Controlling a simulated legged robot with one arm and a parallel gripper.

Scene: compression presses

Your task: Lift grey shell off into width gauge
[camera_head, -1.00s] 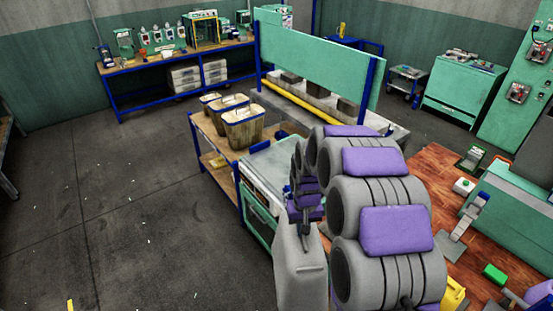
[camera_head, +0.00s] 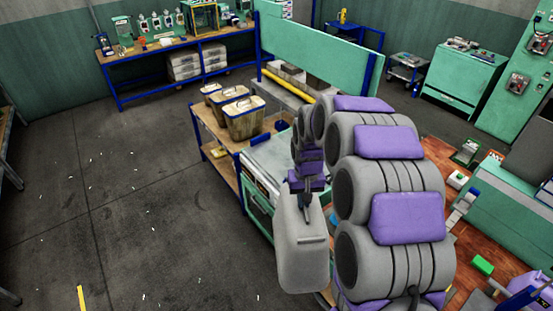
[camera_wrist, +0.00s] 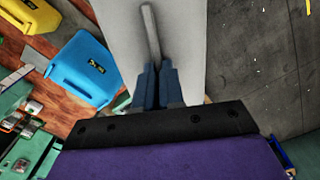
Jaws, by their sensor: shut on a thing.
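The grey shell (camera_head: 303,258) hangs below my gripper (camera_head: 302,196) in the head view, roughly upright, in front of the green-sided bench unit. In the wrist view my gripper (camera_wrist: 155,82) is shut on a raised rib of the grey shell (camera_wrist: 180,35), and the shell fills the upper middle. The shell's far side and underside are hidden. I cannot make out the width gauge for certain in either view.
A blue case (camera_wrist: 82,68) and a yellow case (camera_wrist: 28,15) lie on the wooden surface in the wrist view. A shelf trolley with bins (camera_head: 243,117) stands behind the shell. Open grey floor (camera_head: 130,220) lies to the left.

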